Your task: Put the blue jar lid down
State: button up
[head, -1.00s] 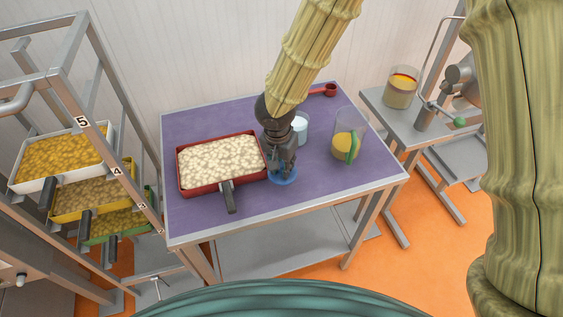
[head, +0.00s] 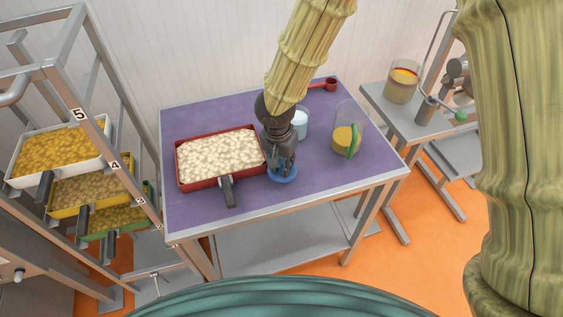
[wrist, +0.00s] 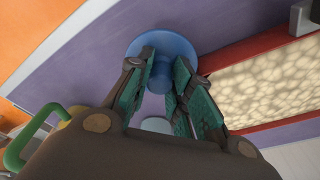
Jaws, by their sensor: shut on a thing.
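The blue jar lid (head: 283,174) is at the front of the purple table (head: 240,220), right of the red tray. It is a round disc with a knob, seen in the wrist view (wrist: 181,50). My gripper (head: 281,166) is directly above it, fingers pointing down. In the wrist view my gripper (wrist: 161,82) has its green-padded fingers on either side of the knob, shut on it. The lid looks at or very close to the table top; I cannot tell whether it touches.
A red tray (head: 180,170) of pale pieces stands close left of my gripper. A jar with white contents (head: 300,124) stands just behind. A clear jug with a green handle (head: 353,142) is to the right. A red scoop (head: 330,84) lies at the back. Bare table lies in front.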

aim_at(279, 174)
jog(key=o, duration=0.8)
jog(key=shift+o, duration=0.2)
jog(key=shift+r, duration=0.15)
jog(key=shift+r+p, duration=0.75)
jog(key=shift+p, duration=0.2)
jog(key=shift+r+b, duration=0.2)
jog(key=shift+b, duration=0.2)
notch_tip(279, 174, up, 11)
jog(key=s+b, duration=0.1)
jog(key=b, duration=0.1)
jog(key=shift+s+a, duration=0.35)
jog(key=shift+a, duration=0.05)
